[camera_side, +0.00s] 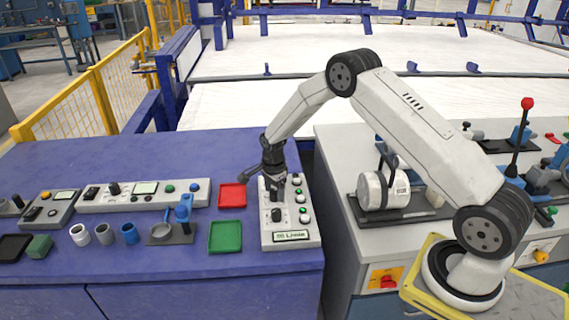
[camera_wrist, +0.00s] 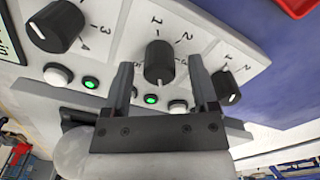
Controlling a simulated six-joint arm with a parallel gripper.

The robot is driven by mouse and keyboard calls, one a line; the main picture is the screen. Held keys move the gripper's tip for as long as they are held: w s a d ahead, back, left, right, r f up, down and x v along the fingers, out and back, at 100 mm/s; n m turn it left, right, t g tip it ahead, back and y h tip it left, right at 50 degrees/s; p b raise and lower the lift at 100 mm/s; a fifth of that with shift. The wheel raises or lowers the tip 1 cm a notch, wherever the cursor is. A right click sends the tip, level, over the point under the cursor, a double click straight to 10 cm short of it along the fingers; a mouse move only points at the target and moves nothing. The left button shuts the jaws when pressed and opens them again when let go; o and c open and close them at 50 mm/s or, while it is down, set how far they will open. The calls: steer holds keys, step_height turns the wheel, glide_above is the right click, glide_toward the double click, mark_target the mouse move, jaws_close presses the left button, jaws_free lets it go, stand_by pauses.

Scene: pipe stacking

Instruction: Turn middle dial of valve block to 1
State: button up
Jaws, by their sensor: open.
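The white valve block (camera_side: 290,241) stands at the right end of the blue bench in the side view. In the wrist view its three black dials show: the left dial (camera_wrist: 55,26), the middle dial (camera_wrist: 160,60) and the right dial (camera_wrist: 226,88). A small pale mark shows at the middle dial's lower edge; numbers, including 1 and 2, are printed beyond it. My gripper (camera_wrist: 160,70) is open, with one finger on each side of the middle dial and visible gaps. In the side view my gripper (camera_side: 274,180) is over the block's far part and hides some of it.
White buttons and green lights (camera_wrist: 150,99) line the block beside the dials. A red tray (camera_side: 232,196) and a green tray (camera_side: 225,237) lie left of the block. A gap separates this bench from the grey bench (camera_side: 340,150) on the right.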

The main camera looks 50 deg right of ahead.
steer(key=shift+f, duration=0.3)
jaws_close()
